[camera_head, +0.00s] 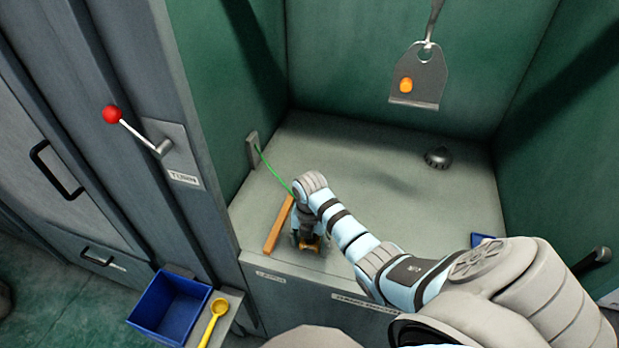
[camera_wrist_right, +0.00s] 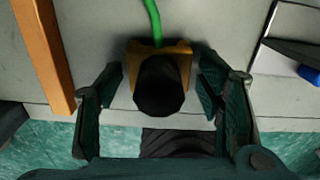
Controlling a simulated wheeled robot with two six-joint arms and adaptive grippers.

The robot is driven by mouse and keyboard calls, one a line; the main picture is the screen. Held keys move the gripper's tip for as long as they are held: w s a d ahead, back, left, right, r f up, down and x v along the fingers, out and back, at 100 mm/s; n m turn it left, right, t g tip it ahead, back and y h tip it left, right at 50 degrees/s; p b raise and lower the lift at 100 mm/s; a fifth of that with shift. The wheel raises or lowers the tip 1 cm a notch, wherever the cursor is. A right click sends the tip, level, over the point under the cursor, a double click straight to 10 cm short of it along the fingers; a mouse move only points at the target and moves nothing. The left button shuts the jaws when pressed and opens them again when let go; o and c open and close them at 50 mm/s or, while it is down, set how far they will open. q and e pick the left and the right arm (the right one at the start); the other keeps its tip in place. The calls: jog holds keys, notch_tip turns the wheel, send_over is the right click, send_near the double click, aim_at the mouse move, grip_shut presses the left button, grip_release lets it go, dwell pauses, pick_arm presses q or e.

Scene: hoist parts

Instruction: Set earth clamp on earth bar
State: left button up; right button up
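The earth clamp (camera_wrist_right: 161,86) has a yellow-orange body and a black knob, with a green cable leading away from it in the right wrist view. In the head view, part of the clamp (camera_head: 309,245) shows under my right gripper (camera_head: 308,236), near the shelf's front edge. In the wrist view, the fingers of my right gripper (camera_wrist_right: 162,105) are open on both sides of the clamp, with small gaps. The copper-coloured earth bar (camera_head: 278,225) lies left of the clamp and apart from it; it also shows in the wrist view (camera_wrist_right: 44,52). My left gripper is not in view.
A red-knobbed crank (camera_head: 138,133) is on the left post. A metal plate (camera_head: 418,78) hangs at the back. A dark round part (camera_head: 437,157) sits on the shelf (camera_head: 380,165). A blue bin (camera_head: 150,300) and yellow spoon (camera_head: 213,323) are at lower left. Mid-shelf is mostly clear.

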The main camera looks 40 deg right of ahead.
jog(key=c, duration=1)
notch_tip(320, 180, up, 5)
jog(key=p, duration=0.4)
jog(key=shift+f, duration=0.1)
jog(key=shift+c, duration=0.2)
jog(key=shift+r, duration=0.2)
